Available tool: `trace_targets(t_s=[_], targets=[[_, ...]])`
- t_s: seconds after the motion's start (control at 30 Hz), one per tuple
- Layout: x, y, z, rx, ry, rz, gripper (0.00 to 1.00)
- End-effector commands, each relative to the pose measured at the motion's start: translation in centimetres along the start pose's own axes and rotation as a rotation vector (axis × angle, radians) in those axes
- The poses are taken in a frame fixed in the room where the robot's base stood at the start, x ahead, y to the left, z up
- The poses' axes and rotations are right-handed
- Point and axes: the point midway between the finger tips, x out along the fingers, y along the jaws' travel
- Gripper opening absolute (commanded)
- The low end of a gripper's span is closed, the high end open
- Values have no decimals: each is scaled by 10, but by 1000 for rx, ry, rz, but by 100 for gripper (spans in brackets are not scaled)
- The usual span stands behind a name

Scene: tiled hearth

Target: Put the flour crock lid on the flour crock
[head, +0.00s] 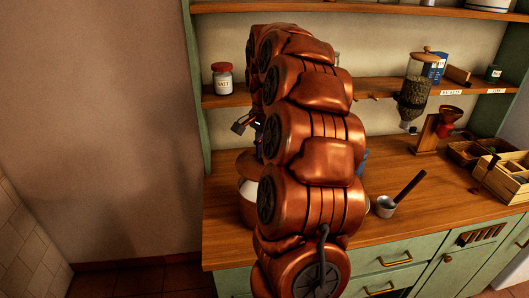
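A crock-like vessel (248,190) with a pale band and brown parts stands on the left of the wooden counter. My arm hides its right side. No separate flour crock lid can be made out. My gripper (242,126) shows only as a small dark part left of my arm, above the vessel. The rest of it is hidden by my arm, so its opening and anything in it cannot be seen.
On the shelf stand a salt jar (222,79) and a grain dispenser (414,92). A small saucepan (386,206), a grinder (436,132) and wooden boxes (507,181) occupy the counter's right side. Something blue (362,162) is partly hidden behind my arm. Some counter (412,222) is bare near the front.

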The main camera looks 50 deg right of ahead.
Motion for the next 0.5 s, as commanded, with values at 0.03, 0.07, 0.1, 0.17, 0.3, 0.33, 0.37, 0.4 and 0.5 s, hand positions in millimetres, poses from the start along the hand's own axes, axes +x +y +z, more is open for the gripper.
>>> trace_targets(t_s=[0.03, 0.07, 0.1, 0.17, 0.3, 0.33, 0.37, 0.4, 0.5], targets=[[2, 0, 0, 5, 1, -2, 0], [2, 0, 0, 9, 2, -2, 0], [3, -1, 1, 12, 1, -2, 0], [6, 0, 1, 11, 0, -1, 0], [15, 0, 1, 10, -1, 0, 0], [16, 0, 2, 10, -1, 0, 0], [18, 0, 2, 10, -1, 1, 0], [21, 0, 2, 10, -2, 1, 0], [26, 0, 2, 10, -2, 1, 0]])
